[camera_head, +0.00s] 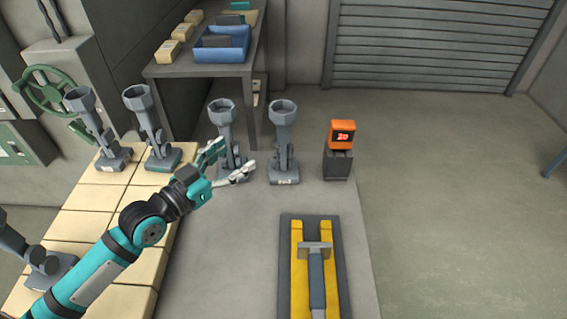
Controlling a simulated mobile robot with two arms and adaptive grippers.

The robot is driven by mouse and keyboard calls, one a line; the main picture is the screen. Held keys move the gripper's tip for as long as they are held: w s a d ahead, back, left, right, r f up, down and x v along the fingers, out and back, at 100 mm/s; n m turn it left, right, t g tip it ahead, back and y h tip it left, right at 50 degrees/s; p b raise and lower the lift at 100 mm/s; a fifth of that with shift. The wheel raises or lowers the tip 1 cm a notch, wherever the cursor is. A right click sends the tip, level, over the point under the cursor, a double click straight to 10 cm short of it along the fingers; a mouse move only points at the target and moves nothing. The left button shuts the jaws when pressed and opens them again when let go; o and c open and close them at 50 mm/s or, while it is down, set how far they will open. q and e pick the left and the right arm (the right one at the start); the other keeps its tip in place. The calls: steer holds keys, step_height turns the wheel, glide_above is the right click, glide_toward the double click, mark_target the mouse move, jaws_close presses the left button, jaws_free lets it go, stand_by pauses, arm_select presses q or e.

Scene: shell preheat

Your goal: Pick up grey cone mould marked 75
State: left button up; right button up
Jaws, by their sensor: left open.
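Several grey cone moulds on square bases stand about the bench, and their small labels are too small to read, so I cannot tell which is marked 75. Two stand upright on the grey surface, a middle one (222,115) and one to its right (283,120). Two more stand on the tan tiles, one at far left (80,105) and one beside it (138,103). My left gripper (238,156) is open at the middle mould, its fingers near the lower stem. I cannot tell whether they touch it. My right gripper is out of view.
An orange display box (342,134) reading 20 sits on a dark block right of the moulds. A grey T-shaped piece (315,262) lies between yellow rails in front. A shelf with a blue bin (222,52) stands behind. Another grey piece (52,272) is at lower left.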

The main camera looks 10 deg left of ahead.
mark_target(279, 130)
arm_select(q)
steer(key=x, duration=0.4)
steer(key=f+p+x, duration=0.1)
steer(key=x, duration=0.3)
steer(key=f+p+x, duration=0.1)
steer(key=x, duration=0.3)
steer(key=shift+f, duration=0.1)
steer(key=x, duration=0.1)
steer(key=p+x, duration=0.1)
steer(key=x, duration=0.2)
steer(key=shift+w+r+p, duration=0.25)
steer(key=shift+w+p, duration=0.1)
steer(key=shift+w, duration=0.05)
steer(key=shift+w+d+f, duration=0.1)
steer(key=shift+w+d, duration=0.15)
steer(key=shift+w, duration=0.05)
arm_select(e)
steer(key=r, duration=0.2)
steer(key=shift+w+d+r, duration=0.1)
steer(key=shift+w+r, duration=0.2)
arm_select(q)
steer(key=shift+s+a, duration=0.1)
steer(key=shift+c, duration=0.2)
